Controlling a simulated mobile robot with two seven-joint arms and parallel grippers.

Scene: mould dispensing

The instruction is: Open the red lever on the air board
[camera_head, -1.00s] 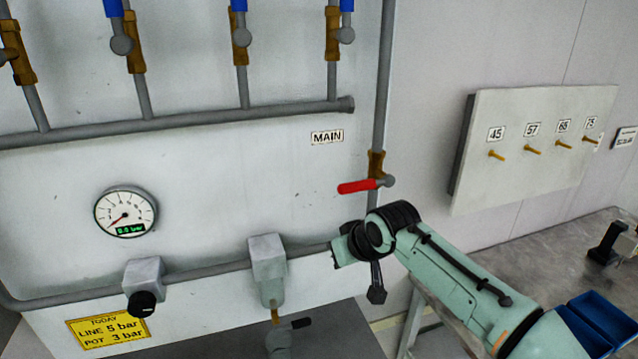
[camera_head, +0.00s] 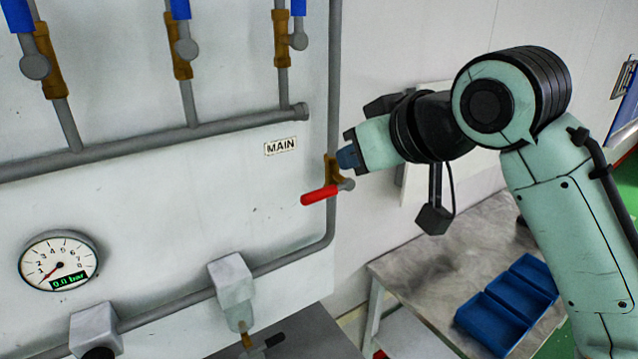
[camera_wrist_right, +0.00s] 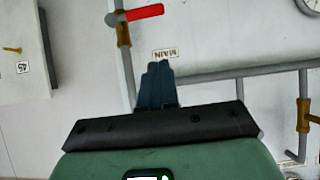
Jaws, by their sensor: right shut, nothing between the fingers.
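The red lever (camera_head: 320,195) sits on a brass valve (camera_head: 333,168) on the vertical grey pipe at the board's right side. It lies across the pipe, its free end pointing left and slightly down. It also shows at the top of the right wrist view (camera_wrist_right: 143,12), where the picture is turned over. My right gripper (camera_head: 347,157) is shut and empty, its dark blue fingers beside the valve and just above the lever in the head view. In the wrist view the fingers (camera_wrist_right: 157,84) appear apart from the lever. My left gripper is out of view.
The MAIN label (camera_head: 281,146) is left of the pipe. A pressure gauge (camera_head: 58,262) shows 0.0 bar. Several blue-handled valves line the top. A grey table (camera_head: 420,275) with blue bins (camera_head: 508,305) stands at lower right. The board around the lever's left is clear.

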